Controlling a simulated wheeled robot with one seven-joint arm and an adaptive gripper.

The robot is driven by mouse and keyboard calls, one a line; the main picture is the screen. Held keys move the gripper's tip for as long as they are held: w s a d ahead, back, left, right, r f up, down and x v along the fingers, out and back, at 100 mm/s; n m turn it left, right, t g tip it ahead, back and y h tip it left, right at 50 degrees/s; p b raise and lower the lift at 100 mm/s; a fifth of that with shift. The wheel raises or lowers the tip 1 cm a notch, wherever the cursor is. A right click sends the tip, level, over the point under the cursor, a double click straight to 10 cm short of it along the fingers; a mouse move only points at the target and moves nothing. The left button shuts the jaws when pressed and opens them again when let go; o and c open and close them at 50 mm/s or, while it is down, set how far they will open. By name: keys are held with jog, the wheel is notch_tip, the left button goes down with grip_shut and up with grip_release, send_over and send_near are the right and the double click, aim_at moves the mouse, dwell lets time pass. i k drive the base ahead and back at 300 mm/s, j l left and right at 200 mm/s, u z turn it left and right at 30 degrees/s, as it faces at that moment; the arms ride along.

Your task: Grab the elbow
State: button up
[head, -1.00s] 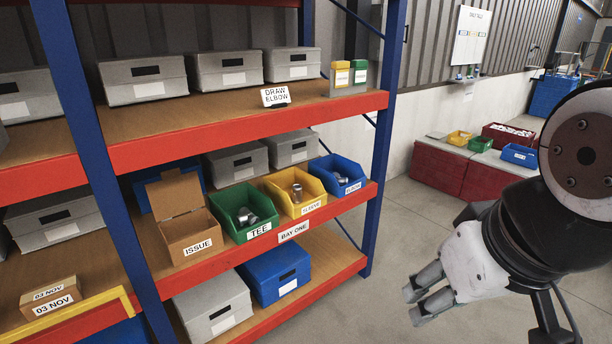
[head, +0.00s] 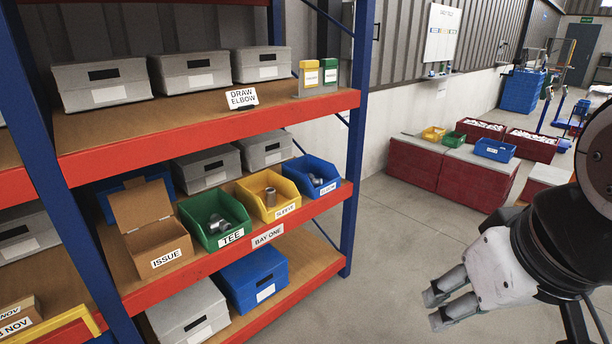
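A grey metal elbow (head: 316,180) lies in the blue bin (head: 327,187) at the right end of the middle shelf; the bin's label is too small to read surely. A card reading "DRAW ELBOW" (head: 242,97) stands on the shelf above. My gripper (head: 434,309) is at the lower right, over the floor and well apart from the rack. Its two fingers point left with a narrow gap between them, and nothing shows in it.
A yellow SLEEVE bin (head: 283,211), a green TEE bin (head: 229,240) and an open cardboard ISSUE box (head: 165,262) stand left of the blue bin. A blue rack post (head: 357,140) rises just right of it. The floor (head: 385,230) beside the rack is clear.

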aim_at(316, 182)
jog(key=i+l+u, duration=0.1)
jog(key=i, duration=2.05)
